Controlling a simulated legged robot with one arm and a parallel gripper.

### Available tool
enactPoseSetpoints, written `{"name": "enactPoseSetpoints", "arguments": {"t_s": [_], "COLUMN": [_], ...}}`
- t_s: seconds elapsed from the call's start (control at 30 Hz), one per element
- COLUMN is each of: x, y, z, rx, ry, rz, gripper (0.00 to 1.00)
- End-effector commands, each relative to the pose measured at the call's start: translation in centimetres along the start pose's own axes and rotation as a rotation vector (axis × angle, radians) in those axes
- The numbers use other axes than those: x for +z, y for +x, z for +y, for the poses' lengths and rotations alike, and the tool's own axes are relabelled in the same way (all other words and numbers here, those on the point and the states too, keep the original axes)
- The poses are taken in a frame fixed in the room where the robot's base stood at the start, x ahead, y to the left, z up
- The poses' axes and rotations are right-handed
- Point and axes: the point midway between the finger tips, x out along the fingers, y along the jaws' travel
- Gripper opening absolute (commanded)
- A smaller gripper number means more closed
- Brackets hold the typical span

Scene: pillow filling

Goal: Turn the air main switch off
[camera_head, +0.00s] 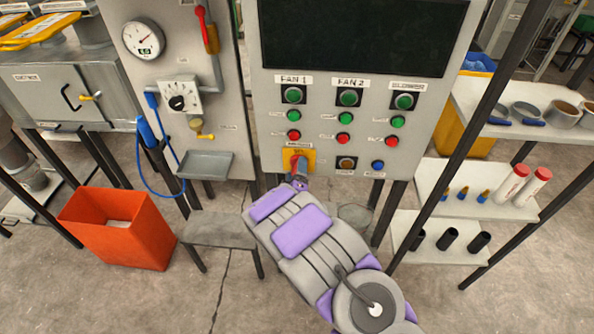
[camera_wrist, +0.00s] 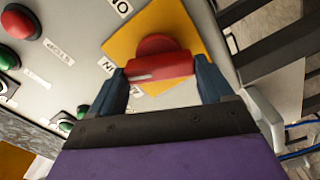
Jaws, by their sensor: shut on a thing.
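A red rotary switch handle (camera_head: 295,160) sits on a yellow plate (camera_head: 310,156) low on the grey control panel (camera_head: 362,98). The small label above it is too small to read. In the wrist view the red handle (camera_wrist: 160,68) lies crosswise between my two dark blue fingers, with the yellow plate (camera_wrist: 188,25) behind it. My gripper (camera_wrist: 160,76) is shut on the handle, one finger at each end. In the head view my gripper (camera_head: 300,175) reaches up to the switch from below, and my arm hides the area under it.
Green and red buttons and fan knobs (camera_head: 348,97) are above the switch. An amber button (camera_head: 347,163) and a blue button (camera_head: 378,165) are close at its right. At left are a gauge panel (camera_head: 180,75), a metal tray (camera_head: 206,165) and an orange bin (camera_head: 118,228). Shelves (camera_head: 470,180) stand at right.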

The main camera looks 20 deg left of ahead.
Motion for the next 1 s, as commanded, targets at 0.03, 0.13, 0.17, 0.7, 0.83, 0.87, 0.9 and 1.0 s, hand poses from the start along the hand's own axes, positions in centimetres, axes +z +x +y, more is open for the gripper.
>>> {"name": "enactPoseSetpoints", "arguments": {"t_s": [0.03, 0.13, 0.17, 0.7, 0.83, 0.87, 0.9, 1.0], "x": [-0.31, -0.29, -0.28, -0.16, -0.15, -0.15, -0.14, -0.14], "y": [-0.06, -0.06, -0.06, -0.11, -0.12, -0.12, -0.13, -0.13], "z": [-0.23, -0.31, -0.35, -0.64, -0.67, -0.68, -0.69, -0.70], "rx": [-0.004, -0.004, -0.005, -0.008, -0.008, -0.009, -0.009, -0.009], "ry": [-0.044, -0.130, -0.155, -0.429, -0.447, -0.449, -0.452, -0.454], "rz": [0.008, 0.008, 0.008, 0.008, 0.008, 0.008, 0.008, 0.008], "gripper": [0.50, 0.50, 0.50, 0.50, 0.50, 0.50, 0.50, 0.50]}}
